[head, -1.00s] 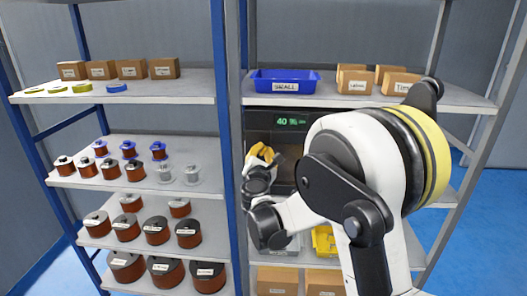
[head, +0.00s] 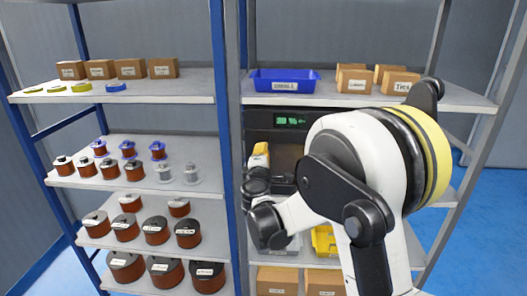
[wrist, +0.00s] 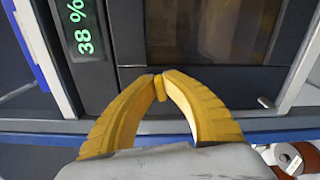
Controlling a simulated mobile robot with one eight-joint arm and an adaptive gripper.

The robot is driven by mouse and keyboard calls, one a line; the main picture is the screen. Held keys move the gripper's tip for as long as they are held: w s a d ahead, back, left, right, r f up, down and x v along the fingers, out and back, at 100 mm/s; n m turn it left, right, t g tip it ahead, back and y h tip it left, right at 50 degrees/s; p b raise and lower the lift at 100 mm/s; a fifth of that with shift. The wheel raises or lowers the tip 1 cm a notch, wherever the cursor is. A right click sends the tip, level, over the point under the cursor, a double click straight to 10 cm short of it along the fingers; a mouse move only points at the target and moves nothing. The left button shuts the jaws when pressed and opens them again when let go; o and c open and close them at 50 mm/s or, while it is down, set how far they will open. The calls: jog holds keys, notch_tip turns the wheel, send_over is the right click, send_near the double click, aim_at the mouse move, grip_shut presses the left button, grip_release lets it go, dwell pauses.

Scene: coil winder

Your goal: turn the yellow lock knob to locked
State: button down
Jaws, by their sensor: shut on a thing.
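The small yellow lock knob (wrist: 160,88) sits on the front of a dark cabinet, at the edge of its windowed door (wrist: 205,30). In the wrist view my gripper (wrist: 160,80) is shut on it, with both yellow fingertips against its sides. The knob's long side runs roughly up and down in that view; most of it is hidden between the fingertips, and I see no lock marking. In the head view my gripper (head: 259,155) is in front of the cabinet (head: 285,146), and the knob cannot be made out there.
The cabinet's green display (wrist: 84,25) reads 38 %. A blue bin (head: 285,81) and cardboard boxes stand on the shelf above. A blue shelf post (head: 233,150) rises close to the left of my gripper. Wire spools (head: 155,230) fill the left shelves. A yellow bin (head: 324,240) sits below.

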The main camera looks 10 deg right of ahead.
jog(key=shift+m, duration=0.9)
jog(key=c, duration=1.5)
grip_release()
jog(key=v, duration=1.2)
